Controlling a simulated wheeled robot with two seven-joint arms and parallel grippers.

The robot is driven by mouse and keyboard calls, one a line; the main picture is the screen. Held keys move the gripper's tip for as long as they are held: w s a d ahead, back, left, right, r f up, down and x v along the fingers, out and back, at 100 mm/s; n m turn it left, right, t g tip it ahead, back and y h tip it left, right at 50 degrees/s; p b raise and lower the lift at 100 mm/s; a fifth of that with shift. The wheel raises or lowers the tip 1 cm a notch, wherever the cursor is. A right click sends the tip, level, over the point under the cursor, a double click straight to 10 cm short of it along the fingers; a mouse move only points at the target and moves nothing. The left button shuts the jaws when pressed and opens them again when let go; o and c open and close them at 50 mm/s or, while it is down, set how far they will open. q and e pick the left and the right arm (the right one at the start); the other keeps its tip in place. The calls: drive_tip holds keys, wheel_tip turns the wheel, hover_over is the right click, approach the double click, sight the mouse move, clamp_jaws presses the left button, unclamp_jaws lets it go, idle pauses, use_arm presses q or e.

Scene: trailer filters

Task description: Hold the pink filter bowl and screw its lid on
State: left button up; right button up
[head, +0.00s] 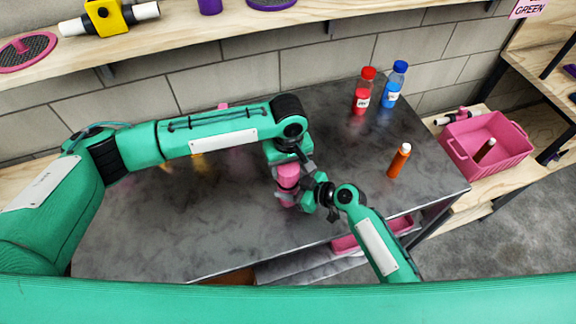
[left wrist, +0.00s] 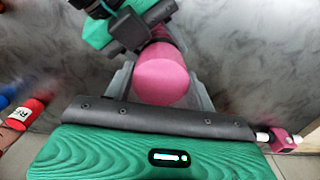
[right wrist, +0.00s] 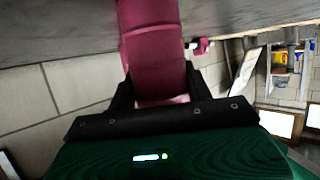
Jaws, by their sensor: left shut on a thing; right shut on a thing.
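The pink filter bowl (head: 287,199) stands upright near the middle of the dark bench, with a pink part that looks like its lid (head: 289,171) on top. My left gripper (head: 286,180) reaches down from above and is shut on this upper part; its round end (left wrist: 162,82) shows between the fingers in the left wrist view. My right gripper (head: 308,196) comes in from the right side and is shut on the lower body, seen as a ribbed pink cylinder (right wrist: 152,48) in the right wrist view. The fingers and arms hide the joint between the two parts.
A red bottle (head: 362,95), a blue bottle (head: 393,87) and an orange bottle (head: 399,160) stand on the bench to the right. A pink crate (head: 484,150) sits on the lower shelf at right. A small pink fitting (left wrist: 284,140) with a white end is near the back wall.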

use_arm(q)
drive_tip(key=shift+f, duration=0.5)
drive_tip(key=o, duration=1)
drive_tip(key=shift+c, duration=0.2)
drive_tip(key=shift+r, duration=2.2)
drive_tip(key=shift+c, duration=0.4)
drive_tip(key=r+n, duration=0.1)
drive_tip(key=n, duration=0.1)
drive_tip(key=r+n, duration=0.1)
drive_tip(key=n, duration=0.1)
drive_tip(key=shift+n, duration=0.3)
drive_tip(key=shift+f, duration=0.1)
